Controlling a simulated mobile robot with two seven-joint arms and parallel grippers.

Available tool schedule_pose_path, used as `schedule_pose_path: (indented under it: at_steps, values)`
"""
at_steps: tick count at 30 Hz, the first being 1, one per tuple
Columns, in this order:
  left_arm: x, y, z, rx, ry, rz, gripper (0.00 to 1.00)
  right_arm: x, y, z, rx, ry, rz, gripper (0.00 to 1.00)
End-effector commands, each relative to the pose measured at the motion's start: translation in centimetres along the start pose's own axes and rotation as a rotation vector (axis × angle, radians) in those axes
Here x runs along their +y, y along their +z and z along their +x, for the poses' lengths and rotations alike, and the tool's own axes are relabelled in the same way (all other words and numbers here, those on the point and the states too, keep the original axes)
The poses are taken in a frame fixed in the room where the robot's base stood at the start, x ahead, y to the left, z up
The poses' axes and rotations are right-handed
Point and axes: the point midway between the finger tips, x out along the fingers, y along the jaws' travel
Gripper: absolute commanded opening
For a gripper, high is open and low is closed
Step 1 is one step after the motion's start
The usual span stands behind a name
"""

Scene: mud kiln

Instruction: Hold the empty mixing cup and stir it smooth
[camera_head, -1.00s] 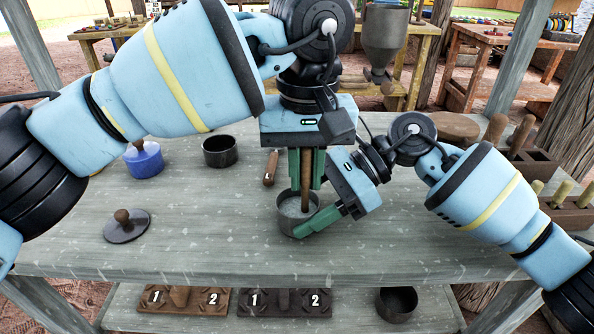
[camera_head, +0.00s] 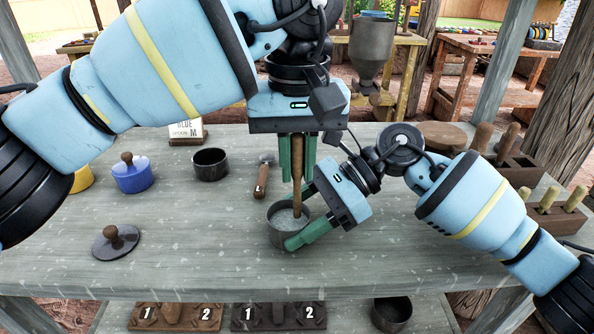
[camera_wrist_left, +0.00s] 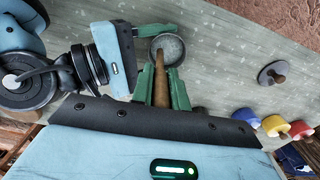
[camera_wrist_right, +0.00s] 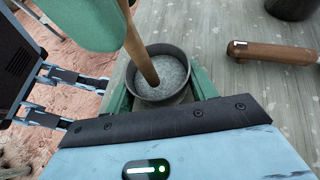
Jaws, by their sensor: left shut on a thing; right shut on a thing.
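The mixing cup (camera_head: 276,232) is a small dark grey round cup near the table's front edge. It holds a speckled grey mix, seen in the right wrist view (camera_wrist_right: 168,72). My right gripper (camera_head: 300,217) is shut on the cup, one green finger on each side of it. My left gripper (camera_head: 297,158) is above the cup, shut on a brown wooden stirring stick (camera_head: 297,188). The stick points down into the cup, and its lower end meets the grey mix. The stick also shows in the left wrist view (camera_wrist_left: 160,80).
A wooden-handled tool (camera_head: 261,182), a dark empty-looking cup (camera_head: 210,165), a blue lidded pot (camera_head: 133,178) and a knobbed lid (camera_head: 115,243) lie to the left. Wooden blocks with handles (camera_head: 540,214) stand at right. The table front is clear.

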Motion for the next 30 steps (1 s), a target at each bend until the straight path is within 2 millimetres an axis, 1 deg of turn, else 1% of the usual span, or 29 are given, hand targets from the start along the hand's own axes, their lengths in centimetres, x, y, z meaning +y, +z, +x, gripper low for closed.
schedule_pose_path:
  at_steps: [3, 21, 30]
  values:
    - [0.0, 0.0, -0.9, 0.0, 0.0, 0.0, 0.0, 0.0, 0.1, 0.0, -0.001, 0.0, -0.001, 0.43]
    - [0.0, 0.0, -4.8, 0.0, 0.001, 0.001, 0.0, 0.0, 0.1, 0.0, -0.001, 0.0, -0.001, 0.43]
    - [0.0, 0.0, -5.1, -0.001, 0.0, 0.001, 0.0, 0.0, 0.1, 0.0, -0.001, 0.0, -0.001, 0.43]
